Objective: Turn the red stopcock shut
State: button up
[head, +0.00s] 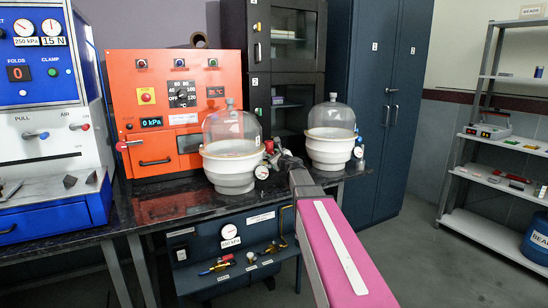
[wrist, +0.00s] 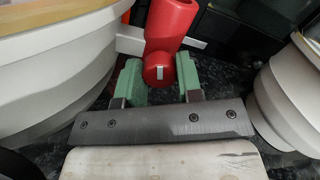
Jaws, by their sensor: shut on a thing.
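The red stopcock (head: 268,146) is on the right side of the left glass-domed desiccator (head: 229,172), near its rim. In the wrist view the red stopcock (wrist: 170,25) has a round knob end with a short white mark standing nearly upright. My gripper (wrist: 160,76) has a green-padded finger on each side of this knob and is shut on it. In the head view my gripper (head: 277,158) reaches the stopcock from the front right. My arm partly hides the gap between the two desiccators.
A second desiccator (head: 331,138) with a blue fitting (head: 357,152) and a gauge stands close on the right. A dial gauge (head: 262,172) hangs just below the red stopcock. An orange oven (head: 160,110) stands behind on the left. The dark bench (head: 165,208) is free at the front left.

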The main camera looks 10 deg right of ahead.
jog(key=shift+n, duration=7.3)
jog(key=o, duration=0.9)
jog(key=shift+s, duration=0.1)
jog(key=v, duration=1)
jog(key=shift+s+d, duration=0.1)
jog(key=shift+s, duration=0.2)
